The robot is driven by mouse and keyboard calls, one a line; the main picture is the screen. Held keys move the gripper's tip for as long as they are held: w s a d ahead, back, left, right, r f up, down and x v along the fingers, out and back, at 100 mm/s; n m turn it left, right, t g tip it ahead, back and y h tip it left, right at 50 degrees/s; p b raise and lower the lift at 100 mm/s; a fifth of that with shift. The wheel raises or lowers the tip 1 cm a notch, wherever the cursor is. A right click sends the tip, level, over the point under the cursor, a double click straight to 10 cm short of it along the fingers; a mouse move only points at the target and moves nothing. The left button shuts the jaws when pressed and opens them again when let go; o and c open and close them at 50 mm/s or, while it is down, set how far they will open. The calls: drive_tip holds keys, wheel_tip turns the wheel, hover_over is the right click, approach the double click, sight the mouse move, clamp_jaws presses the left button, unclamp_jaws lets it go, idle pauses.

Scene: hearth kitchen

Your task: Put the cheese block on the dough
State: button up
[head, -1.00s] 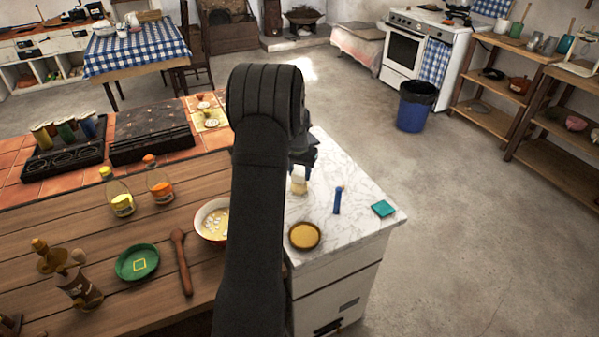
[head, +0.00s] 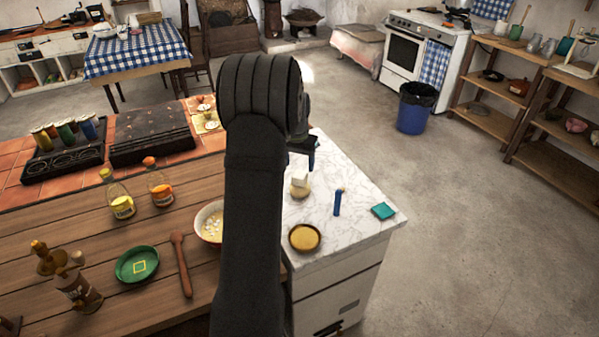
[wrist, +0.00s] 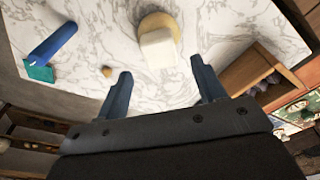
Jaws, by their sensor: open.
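The white cheese block (head: 300,179) sits on top of the round, pale yellow dough (head: 301,192) on the marble counter. In the wrist view the cheese block (wrist: 158,48) covers part of the dough (wrist: 153,21). My gripper (wrist: 160,66) is open, with one finger on each side and clear space between them and the block. In the head view my gripper (head: 304,150) is above and behind the block, partly hidden by my arm.
A blue upright item (head: 337,202), a teal square (head: 382,211) and a round dish with yellow contents (head: 304,238) share the marble counter (head: 350,235). A bowl (head: 207,222) is partly behind my arm. A small tan ball (wrist: 107,71) shows in the wrist view.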

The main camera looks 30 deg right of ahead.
sight(300, 174)
wheel_tip(300, 174, up, 6)
drive_tip(key=shift+s+a+r, duration=0.2)
drive_tip(key=shift+s+a, duration=0.05)
drive_tip(key=shift+f, duration=0.15)
drive_tip(key=f, duration=0.7)
drive_tip(key=w+d+f, duration=0.1)
drive_tip(key=f, duration=0.3)
drive_tip(key=shift+f, duration=0.35)
drive_tip(key=shift+r, duration=1.65)
drive_tip(key=shift+f, duration=0.15)
